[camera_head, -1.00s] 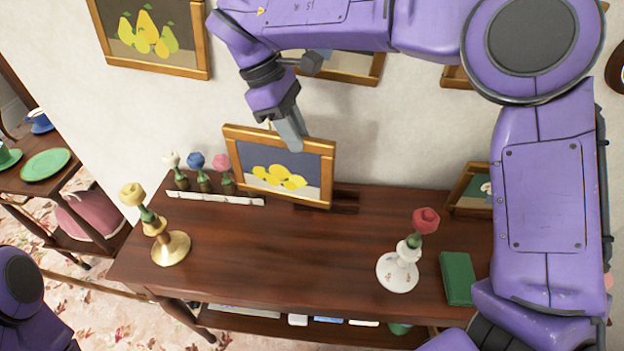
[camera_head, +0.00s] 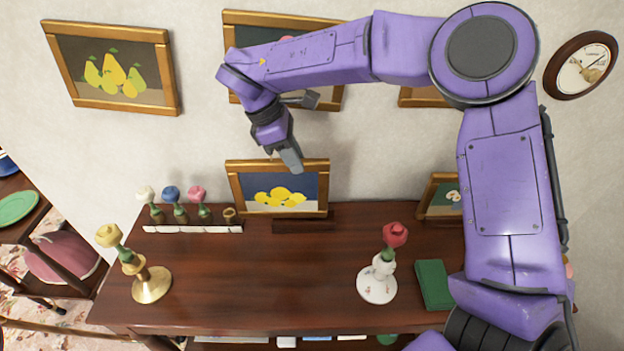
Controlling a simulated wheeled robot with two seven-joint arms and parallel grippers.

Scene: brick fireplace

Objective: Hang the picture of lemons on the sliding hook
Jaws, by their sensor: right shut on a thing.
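The picture of lemons (camera_head: 263,200), yellow fruit on dark blue in a gold-brown frame, is held upright and nearly level just above the back of the dark wooden table. My right gripper (camera_head: 291,164) points down and is shut on its top edge. The picture's lower edge shows just above or in front of a dark wooden stand (camera_head: 303,226); I cannot tell whether they touch. I cannot make out a sliding hook; my right arm hides part of the wall. My left gripper is out of view.
Pictures hang on the wall: pears (camera_head: 115,72) at left, another (camera_head: 235,38) partly behind my arm. An oval clock (camera_head: 581,67) hangs at right.

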